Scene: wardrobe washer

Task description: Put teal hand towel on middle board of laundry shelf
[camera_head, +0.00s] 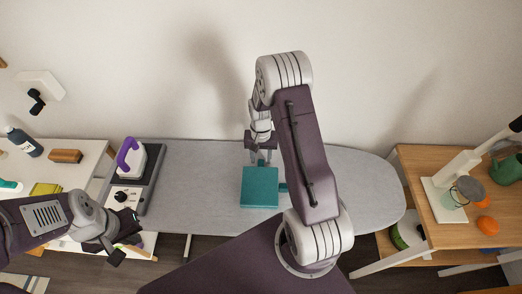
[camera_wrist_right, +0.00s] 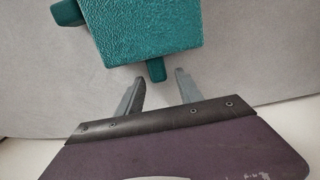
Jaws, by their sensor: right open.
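The teal hand towel (camera_head: 259,187) lies as a folded square block on the grey ironing board (camera_head: 205,190), with small teal tabs on its edges. In the right wrist view the towel (camera_wrist_right: 150,28) is at the top. My right gripper (camera_head: 262,159) is at the towel's far edge. In the wrist view its open fingers (camera_wrist_right: 156,77) are either side of one tab; I see no grip on it. My left gripper (camera_head: 122,250) is low at the left, away from the towel; its jaws are unclear. I cannot identify the laundry shelf's middle board for certain.
An iron with a purple handle (camera_head: 129,157) stands on a dark stand at the board's left end. A white unit (camera_head: 88,153) at the left holds a bottle (camera_head: 24,142) and a brush (camera_head: 66,156). A wooden table (camera_head: 425,165) with a lower shelf stands right.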

